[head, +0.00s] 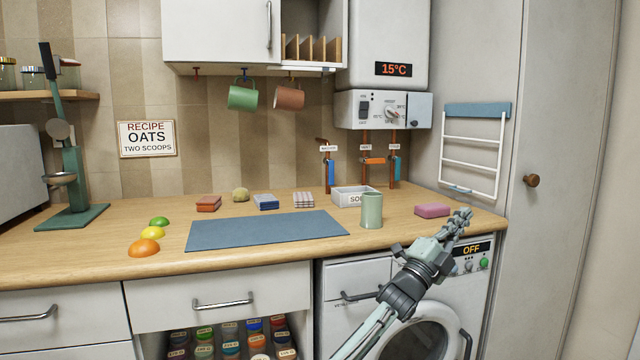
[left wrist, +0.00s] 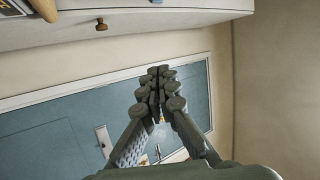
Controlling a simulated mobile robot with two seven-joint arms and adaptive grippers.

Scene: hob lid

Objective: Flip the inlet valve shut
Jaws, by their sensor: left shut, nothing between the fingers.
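Three small valves on copper pipes are on the wall under the boiler. The left valve (head: 330,176) has a blue handle hanging upright, the middle one (head: 373,161) an orange handle lying level, and the right one (head: 396,167) a blue-teal handle upright. Their labels are too small to read surely, so I cannot tell which is the inlet valve. My left gripper (head: 461,222) is shut and empty, in front of the worktop's right end, right of and nearer than the valves. Its closed fingers also show in the left wrist view (left wrist: 158,77). My right gripper is not in view.
A green cup (head: 371,211), a white soap box (head: 350,197) and a pink sponge (head: 432,211) stand on the worktop below the valves. The boiler's control panel (head: 384,110) hangs above them. A white towel rack (head: 471,153) is at the right. The washing machine (head: 476,300) is below.

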